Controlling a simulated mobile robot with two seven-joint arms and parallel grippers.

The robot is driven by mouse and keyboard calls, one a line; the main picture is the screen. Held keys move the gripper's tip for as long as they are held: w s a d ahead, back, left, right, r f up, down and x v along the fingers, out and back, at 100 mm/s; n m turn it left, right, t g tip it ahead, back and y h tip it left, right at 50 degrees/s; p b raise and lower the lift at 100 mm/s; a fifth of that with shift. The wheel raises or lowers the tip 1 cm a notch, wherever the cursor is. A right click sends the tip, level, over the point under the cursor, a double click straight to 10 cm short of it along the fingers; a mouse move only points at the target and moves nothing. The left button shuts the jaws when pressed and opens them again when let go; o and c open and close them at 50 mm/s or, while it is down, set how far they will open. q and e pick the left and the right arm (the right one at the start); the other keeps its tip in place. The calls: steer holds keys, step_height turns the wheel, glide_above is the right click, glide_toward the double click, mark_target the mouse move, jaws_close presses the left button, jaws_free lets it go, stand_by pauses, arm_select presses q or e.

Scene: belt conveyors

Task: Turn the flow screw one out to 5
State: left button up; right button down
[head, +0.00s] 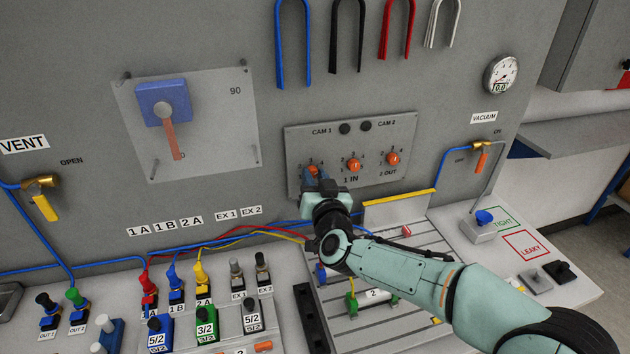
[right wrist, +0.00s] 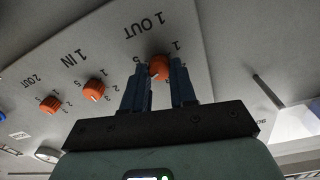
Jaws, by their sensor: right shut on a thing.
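The flow screw one out is an orange round knob at the left of a row of three on a grey plate (head: 405,128). It shows partly above my right gripper (head: 322,181) in the head view. In the right wrist view, turned upside down, the 1 OUT knob (right wrist: 158,66) sits between the two blue fingers of my right gripper (right wrist: 159,78), which is shut on it. Its pointer is hidden, so I cannot tell its setting. My left gripper is not in view.
The 1 IN knob (head: 354,166) and 2 OUT knob (head: 393,159) stand just right of my gripper. A slotted plate (head: 400,225) lies below my forearm. A blue block with an orange lever (head: 170,135) is on the panel at left.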

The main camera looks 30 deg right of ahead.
steer(key=m+b, duration=0.2)
steer(key=m, duration=0.3)
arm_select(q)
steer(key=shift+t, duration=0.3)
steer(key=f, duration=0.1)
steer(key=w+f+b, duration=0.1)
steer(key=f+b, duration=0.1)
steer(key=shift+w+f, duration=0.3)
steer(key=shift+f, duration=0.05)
arm_select(e)
steer(key=m, duration=0.5)
steer(key=shift+d, duration=0.1)
steer(key=c, duration=0.9)
jaws_free()
steer(key=shift+s, duration=0.1)
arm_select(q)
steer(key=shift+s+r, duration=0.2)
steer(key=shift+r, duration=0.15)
arm_select(e)
steer(key=v, duration=1.3)
steer(key=shift+s+r, duration=0.2)
steer(key=shift+r, duration=0.1)
arm_select(q)
steer(key=shift+p, duration=0.3)
arm_select(e)
steer(key=shift+d, duration=0.1)
